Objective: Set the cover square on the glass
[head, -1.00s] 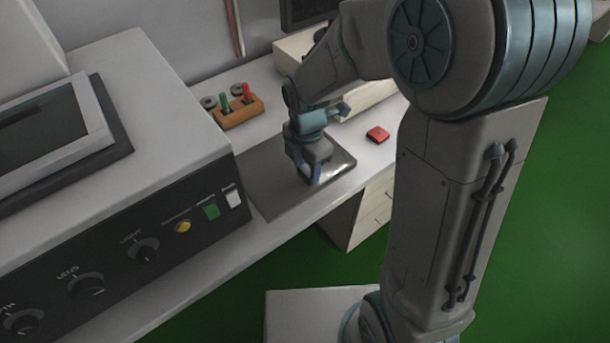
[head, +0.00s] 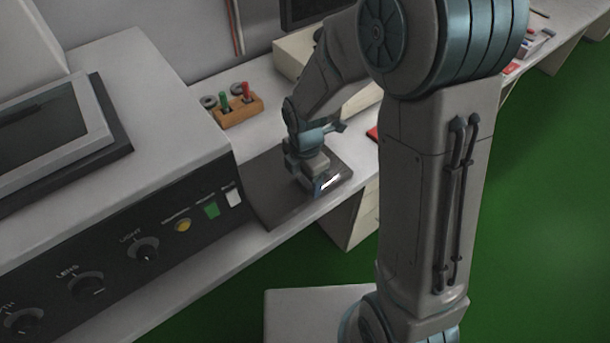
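My gripper (head: 318,187) points down low over a dark flat plate (head: 268,205) on the bench, in the head view. A small bright white strip (head: 331,183) shows right at the fingertips. I cannot tell whether it is the glass, the cover or a reflection, or whether the fingers touch it. The glass and the cover are not clearly distinguishable. The finger gap is too small and partly hidden to judge.
A large instrument with knobs (head: 140,248) stands left of the plate. An orange holder (head: 238,111) with green and red handled tools stands behind. A red item (head: 373,133) is partly hidden by my arm. The plate lies near the bench's front edge.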

